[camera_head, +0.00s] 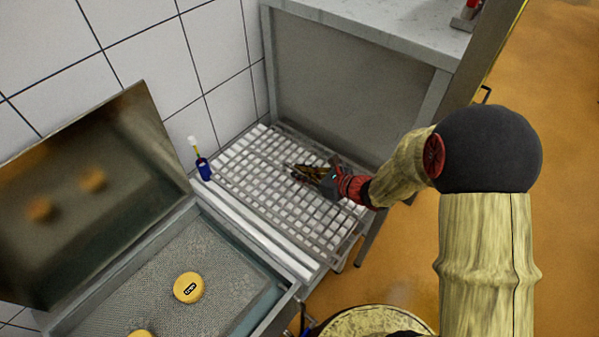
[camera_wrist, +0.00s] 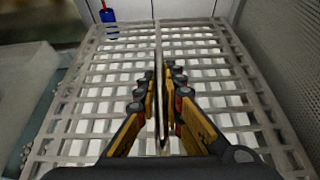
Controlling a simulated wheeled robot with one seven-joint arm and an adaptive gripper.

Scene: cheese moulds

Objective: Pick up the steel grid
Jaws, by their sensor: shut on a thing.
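The steel grid (camera_head: 318,232) is a grey lattice lying flat and level over white slats beside the metal basin. It fills most of the wrist view (camera_wrist: 100,62), with a central bar running away from me. My gripper (camera_head: 296,169) reaches in from the right over the middle of the grid. In the wrist view my gripper's fingers (camera_wrist: 163,78) are close together on either side of that central bar, shut on it. The fingertips partly hide the bar. I cannot tell whether the grid is raised off the slats.
A grey-topped cabinet (camera_head: 400,28) stands behind.

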